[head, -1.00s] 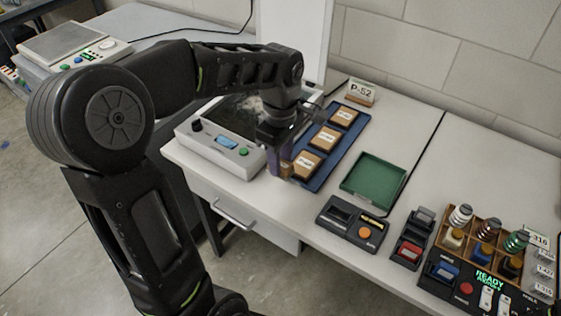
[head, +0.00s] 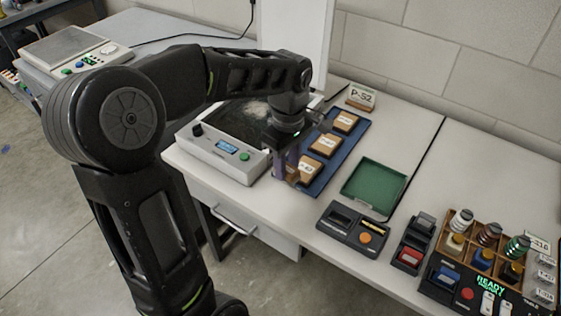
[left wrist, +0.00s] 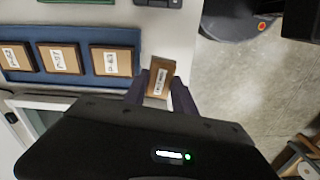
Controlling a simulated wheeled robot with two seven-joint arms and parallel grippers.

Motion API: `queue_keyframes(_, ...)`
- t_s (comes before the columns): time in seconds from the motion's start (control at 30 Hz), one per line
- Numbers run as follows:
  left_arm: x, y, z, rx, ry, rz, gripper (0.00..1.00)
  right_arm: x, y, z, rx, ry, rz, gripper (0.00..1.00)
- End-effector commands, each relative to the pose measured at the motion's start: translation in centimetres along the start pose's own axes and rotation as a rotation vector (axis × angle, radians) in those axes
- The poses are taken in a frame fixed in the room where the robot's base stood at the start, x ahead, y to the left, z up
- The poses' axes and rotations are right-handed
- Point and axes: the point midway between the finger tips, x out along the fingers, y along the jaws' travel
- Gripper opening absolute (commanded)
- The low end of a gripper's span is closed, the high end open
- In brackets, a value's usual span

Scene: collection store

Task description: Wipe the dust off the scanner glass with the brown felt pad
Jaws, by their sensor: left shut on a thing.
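The scanner (head: 222,152) stands on the table with its white lid (head: 292,40) raised. A whitish dust patch (head: 256,108) shows on its dark glass (head: 228,118), partly hidden by my arm. My left gripper (head: 286,174) is between the scanner's right front corner and the blue tray in the head view. In the left wrist view my left gripper (left wrist: 160,92) is shut on a brown pad (left wrist: 160,78) with a white label, apart from the tray's row of blocks. My right gripper is not in view.
The blue tray (head: 318,180) holds three labelled brown blocks beside the scanner. A sign (head: 361,97) stands behind it. A green tray (head: 374,184), a dark device (head: 352,228) and a rack of bottles (head: 483,258) stand further right.

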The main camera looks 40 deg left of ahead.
Motion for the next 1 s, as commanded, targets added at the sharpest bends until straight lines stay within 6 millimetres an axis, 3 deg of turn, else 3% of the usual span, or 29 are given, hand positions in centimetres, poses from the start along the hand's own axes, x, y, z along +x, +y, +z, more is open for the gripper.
queue_keyframes(0.3,3.0,6.7,5.5,0.83,-0.003,-0.004,0.0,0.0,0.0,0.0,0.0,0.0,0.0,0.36)
queue_keyframes(0.5,4.8,9.8,9.2,1.296,-0.002,-0.002,0.0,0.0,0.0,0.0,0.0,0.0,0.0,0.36)
queue_keyframes(0.67,5.3,10.6,10.2,1.433,-0.001,-0.001,0.0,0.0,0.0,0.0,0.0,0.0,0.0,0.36)
queue_keyframes(1.0,5.3,10.6,10.2,1.438,-0.001,0.0,0.0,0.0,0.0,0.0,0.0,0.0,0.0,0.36)
